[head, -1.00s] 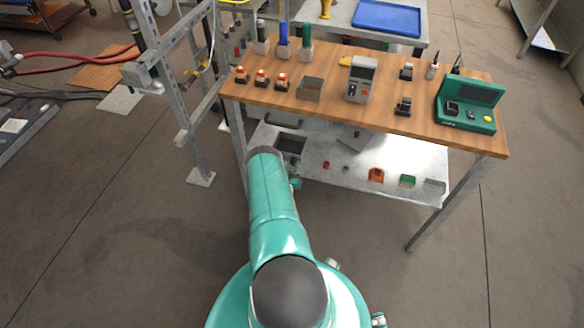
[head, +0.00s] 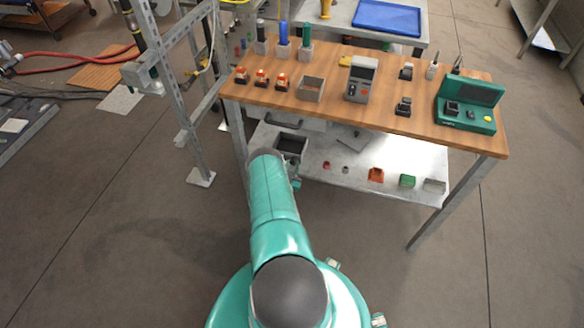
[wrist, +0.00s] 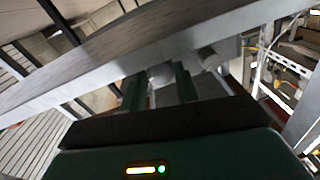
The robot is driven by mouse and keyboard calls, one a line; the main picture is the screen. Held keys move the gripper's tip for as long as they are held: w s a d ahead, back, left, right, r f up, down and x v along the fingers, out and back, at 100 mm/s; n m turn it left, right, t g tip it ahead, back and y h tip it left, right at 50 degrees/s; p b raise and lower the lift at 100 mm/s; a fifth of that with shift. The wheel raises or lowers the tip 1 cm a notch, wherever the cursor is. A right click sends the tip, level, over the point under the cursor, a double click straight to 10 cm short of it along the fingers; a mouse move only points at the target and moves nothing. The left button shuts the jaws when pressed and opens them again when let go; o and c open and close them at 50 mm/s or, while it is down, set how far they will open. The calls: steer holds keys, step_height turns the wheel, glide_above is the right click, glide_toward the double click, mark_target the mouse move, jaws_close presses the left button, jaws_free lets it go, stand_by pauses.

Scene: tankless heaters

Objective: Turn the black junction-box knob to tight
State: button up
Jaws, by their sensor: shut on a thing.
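In the wrist view, the two dark green fingers of my gripper (wrist: 158,78) stand on either side of a pale grey rounded thing (wrist: 162,74). The gripper is shut on it. Whether this is the junction-box knob I cannot tell; no black knob shows clearly. A second grey rounded piece (wrist: 208,58) sits just right of the fingers. In the head view, my arm reaches to the left end of the workbench (head: 380,115), below its top.
A long grey beam or edge (wrist: 110,62) crosses the wrist view close above the fingers. A metal frame (head: 190,110) stands left of the bench. Several small parts lie on the lower shelf (head: 330,150). The floor left of my arm is clear.

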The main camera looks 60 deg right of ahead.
steer(key=shift+m, duration=0.4)
steer(key=o, duration=0.7)
steer(key=shift+a, duration=0.1)
steer(key=v, duration=1.3)
steer(key=shift+a, duration=0.35)
steer(key=shift+o, duration=0.4)
steer(key=shift+f, duration=0.1)
